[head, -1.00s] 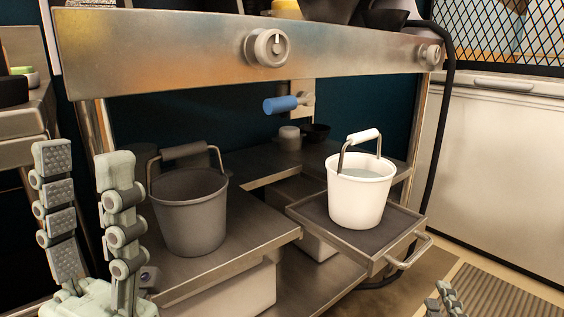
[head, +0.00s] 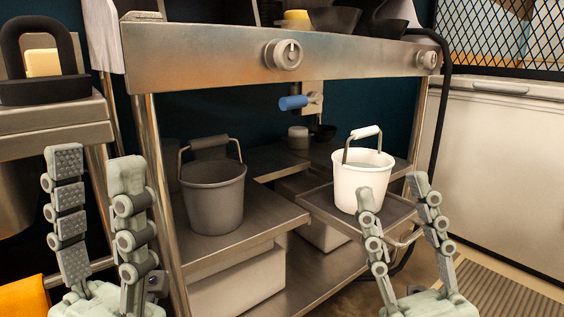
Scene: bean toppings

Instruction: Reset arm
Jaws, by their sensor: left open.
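My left gripper (head: 96,205) is upright at the lower left, its two fingers apart with nothing between them. It stands in front of the steel stand, left of the grey bucket. My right gripper (head: 392,212) is upright at the lower right, its fingers spread and empty. It overlaps the pull-out tray and the lower part of the white bucket in the picture. The grey bucket (head: 213,205) stands upright on the lower shelf. The white bucket (head: 350,182) stands upright on the tray (head: 318,204), its handle raised.
A steel front panel with knobs (head: 283,56) runs above the shelf. A blue-handled valve (head: 293,102) sits below it. A side table (head: 50,126) with a black-handled item (head: 40,60) stands at left. A white chest (head: 502,160) stands at right, with open floor before it.

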